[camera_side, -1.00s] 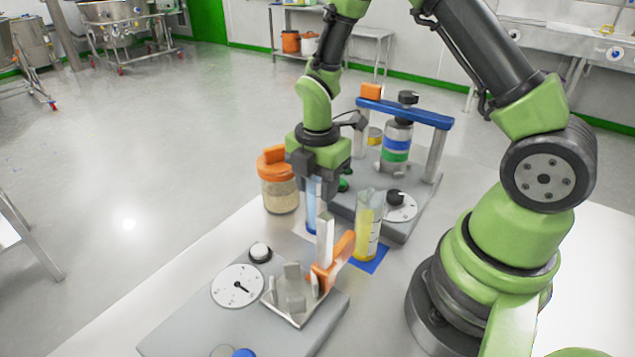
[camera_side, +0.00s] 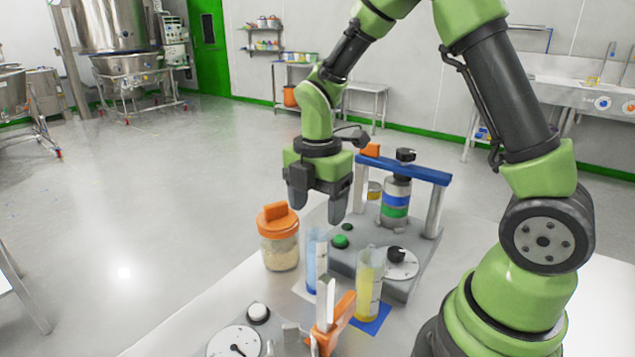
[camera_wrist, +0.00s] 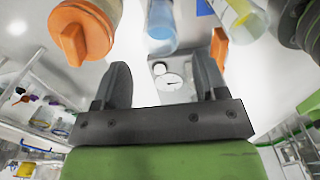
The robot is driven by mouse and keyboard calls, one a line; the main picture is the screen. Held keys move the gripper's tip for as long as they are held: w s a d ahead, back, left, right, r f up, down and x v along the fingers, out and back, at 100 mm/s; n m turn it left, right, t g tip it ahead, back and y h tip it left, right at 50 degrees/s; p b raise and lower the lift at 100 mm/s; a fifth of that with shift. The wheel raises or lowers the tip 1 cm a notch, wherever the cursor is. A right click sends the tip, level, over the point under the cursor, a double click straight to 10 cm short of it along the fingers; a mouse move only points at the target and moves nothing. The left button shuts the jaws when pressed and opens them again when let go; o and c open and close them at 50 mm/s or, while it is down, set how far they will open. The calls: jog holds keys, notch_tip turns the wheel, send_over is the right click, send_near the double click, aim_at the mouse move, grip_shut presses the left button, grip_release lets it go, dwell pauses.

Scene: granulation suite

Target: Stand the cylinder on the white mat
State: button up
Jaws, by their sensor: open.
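A clear graduated cylinder with blue liquid (camera_side: 312,262) stands upright in the side view, its foot partly hidden by a metal post. It appears to be on the white mat (camera_side: 300,290), of which only a corner shows. In the wrist view the blue cylinder (camera_wrist: 163,25) is at the top middle. A second cylinder with yellow liquid (camera_side: 369,285) stands on a blue mat (camera_side: 374,318) to its right. My gripper (camera_side: 318,217) is open and empty, above the blue cylinder and apart from it. Both fingers also show in the wrist view (camera_wrist: 162,78).
An orange-lidded jar (camera_side: 279,240) stands left of the cylinders. Behind them is a grey device with a blue crossbar (camera_side: 405,168) and a banded bottle (camera_side: 396,203). In front are an orange lever (camera_side: 338,315) and a dial (camera_side: 235,342). Open floor lies left.

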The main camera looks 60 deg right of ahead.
jog(key=s+a+r+m+t, duration=0.1)
jog(key=s+r+m+t, duration=0.15)
jog(key=r+m, duration=0.3)
jog(key=s+a+r+m+t, duration=0.1)
jog(key=s+a+r+m, duration=0.1)
jog(key=s+r+m, duration=0.3)
jog(key=s+a+r+m+t+y, duration=0.2)
jog(key=s+m, duration=0.4)
jog(key=m, duration=0.5)
notch_tip(320, 180, up, 3)
jog(key=shift+s+f+t, duration=0.1)
jog(key=shift+s+t, duration=0.25)
jog(key=shift+t, duration=0.5)
